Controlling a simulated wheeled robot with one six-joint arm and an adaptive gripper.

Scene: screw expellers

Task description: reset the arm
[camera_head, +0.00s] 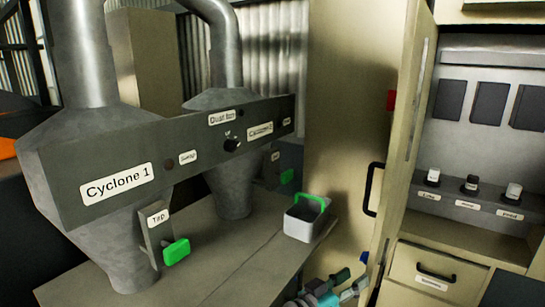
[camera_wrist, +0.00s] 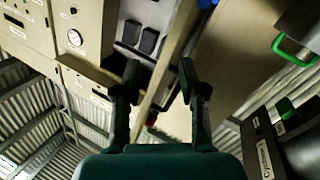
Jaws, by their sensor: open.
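My gripper (camera_wrist: 159,78) shows in the wrist view with its two dark fingers spread apart. Nothing is between the fingertips. Behind the gap are the tall beige cabinet and its open compartment. In the head view, teal and grey jointed parts at the bottom edge, right of centre, look like part of my arm; the gripper's state cannot be read there.
The Cyclone 1 unit (camera_head: 115,183) and a second cyclone stand left on a grey bench (camera_head: 225,262). A white bin (camera_head: 300,224) with a green handle sits at its right end. The cabinet door (camera_head: 408,130) stands open beside a drawer (camera_head: 436,273).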

